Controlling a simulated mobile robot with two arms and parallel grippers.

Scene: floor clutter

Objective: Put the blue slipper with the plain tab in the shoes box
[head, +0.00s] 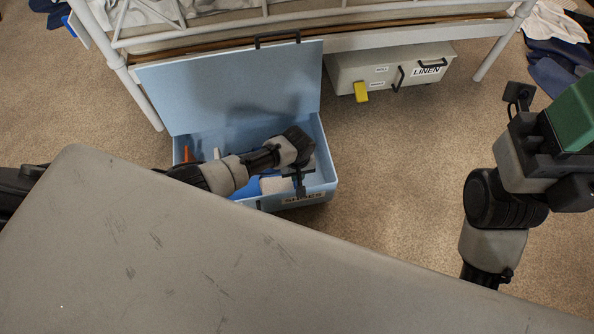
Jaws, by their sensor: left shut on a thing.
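The shoes box (316,196) is a light blue open box with a "SHOES" label on its front and its lid raised behind. My left arm reaches over it from the left, and my left gripper (297,160) is above the box's right half. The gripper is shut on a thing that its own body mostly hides. A blue patch (246,187) shows in the box under my left arm. I cannot tell whether it is the slipper, and no tab is visible. My right arm stands at the right edge, its fingers not clearly visible.
A pale item (274,185) and an orange item (188,153) are also in the box. A linen box (385,72) with a yellow tag sits under the white bed frame (125,72). Dark clothes (556,68) lie at top right. Carpet between box and right arm is clear.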

